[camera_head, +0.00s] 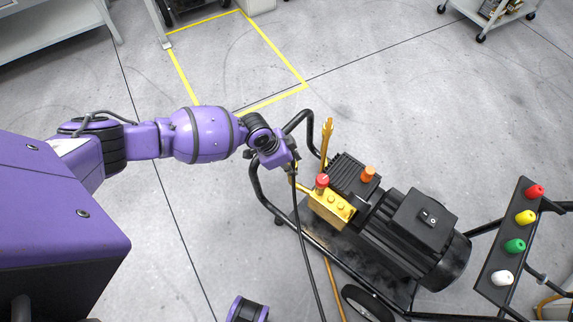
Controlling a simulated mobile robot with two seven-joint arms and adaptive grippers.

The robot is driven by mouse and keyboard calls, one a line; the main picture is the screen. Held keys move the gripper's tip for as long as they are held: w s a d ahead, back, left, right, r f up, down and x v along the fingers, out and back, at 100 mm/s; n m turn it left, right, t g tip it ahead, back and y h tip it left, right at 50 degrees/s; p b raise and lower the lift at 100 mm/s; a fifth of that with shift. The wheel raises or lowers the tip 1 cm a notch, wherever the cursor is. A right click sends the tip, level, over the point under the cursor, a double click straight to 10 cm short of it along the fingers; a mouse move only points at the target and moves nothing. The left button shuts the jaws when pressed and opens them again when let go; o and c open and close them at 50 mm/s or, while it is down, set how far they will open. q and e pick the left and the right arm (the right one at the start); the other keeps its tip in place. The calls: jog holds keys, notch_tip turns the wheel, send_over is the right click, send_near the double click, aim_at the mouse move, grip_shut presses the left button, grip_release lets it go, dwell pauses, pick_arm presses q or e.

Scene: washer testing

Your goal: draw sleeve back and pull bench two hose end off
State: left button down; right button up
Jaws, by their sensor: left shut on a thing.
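A pressure washer on a black wheeled frame stands right of centre, with a brass-yellow pump block (331,208) carrying a red knob (322,181). My left gripper (291,164) is at the left end of this block, shut on the hose end. The hose end is mostly hidden by the gripper. A black hose (306,240) hangs from there down past the bottom edge. A short brass piece (303,187) shows between the gripper and the block; I cannot tell whether the sleeve is drawn back. My right gripper is not in view.
A black motor (425,235) sits right of the pump. The frame's bent handle (302,118) rises close behind my left gripper. A nozzle rack (507,240) with coloured tips stands at right. Open floor with a yellow-taped area (270,103) lies behind.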

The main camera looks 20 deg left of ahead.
pick_arm(q)
jog(key=shift+s+d+r, duration=0.1)
jog(key=shift+d+r, duration=0.05)
jog(key=shift+d, duration=0.1)
jog(key=shift+r+p, duration=1.05)
jog(key=shift+r, duration=0.25)
jog(key=shift+p+v, duration=0.8)
jog(key=shift+v, duration=0.1)
jog(key=shift+w+d+r, duration=0.1)
jog(key=shift+w+d, duration=0.05)
jog(key=shift+w, duration=0.2)
